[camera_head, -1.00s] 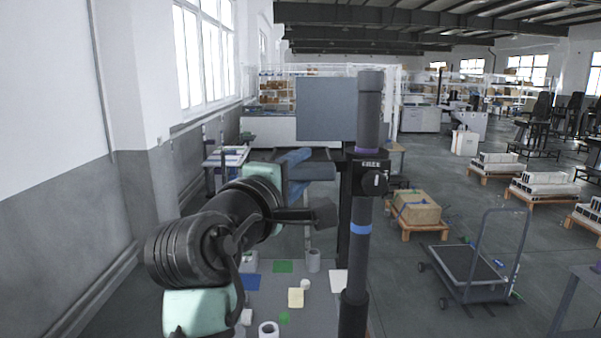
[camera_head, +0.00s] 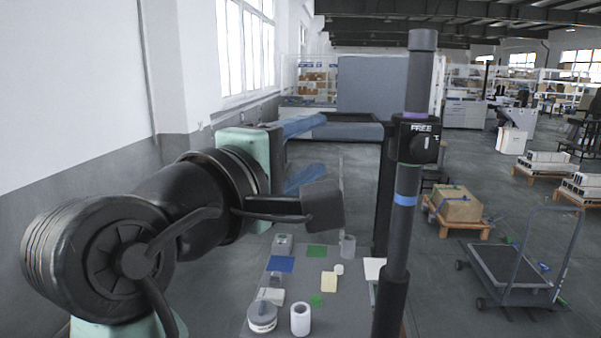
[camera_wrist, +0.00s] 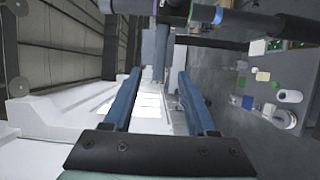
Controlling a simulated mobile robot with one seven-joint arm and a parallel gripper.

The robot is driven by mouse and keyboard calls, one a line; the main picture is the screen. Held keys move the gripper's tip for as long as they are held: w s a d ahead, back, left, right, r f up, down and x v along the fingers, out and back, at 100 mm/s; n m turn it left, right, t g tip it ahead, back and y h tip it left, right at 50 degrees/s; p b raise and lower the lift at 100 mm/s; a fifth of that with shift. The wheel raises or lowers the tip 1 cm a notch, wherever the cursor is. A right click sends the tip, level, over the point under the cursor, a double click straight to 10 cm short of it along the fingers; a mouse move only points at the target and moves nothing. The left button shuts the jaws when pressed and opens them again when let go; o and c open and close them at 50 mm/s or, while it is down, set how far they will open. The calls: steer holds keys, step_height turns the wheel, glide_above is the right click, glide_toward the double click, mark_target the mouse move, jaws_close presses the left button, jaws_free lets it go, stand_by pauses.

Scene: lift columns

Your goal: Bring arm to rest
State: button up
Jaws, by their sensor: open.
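My arm (camera_head: 185,205) reaches across the left and middle of the head view, bent, with its black joints close to the camera.
A dark upright column (camera_head: 405,200) with a "FREE" label stands right of my gripper. The table holds a white roll (camera_head: 300,319), a round lidded container (camera_head: 262,316) and coloured pads. A cart (camera_head: 510,268) and a boxed pallet (camera_head: 459,207) stand right, with open floor around them.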

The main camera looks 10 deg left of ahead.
steer(key=shift+v, duration=1.1)
steer(key=s+d+r+m+t+y+b, duration=0.4)
steer(key=s+m+t, duration=0.6)
steer(key=m, duration=0.3)
step_height(320, 180, up, 2)
steer(key=s+d+y, duration=0.1)
steer(key=y, duration=0.1)
steer(key=shift+s+r+t+y, duration=0.2)
steer(key=shift+s+t+y, duration=0.1)
steer(key=shift+t+y, duration=0.1)
stand_by(0.7)
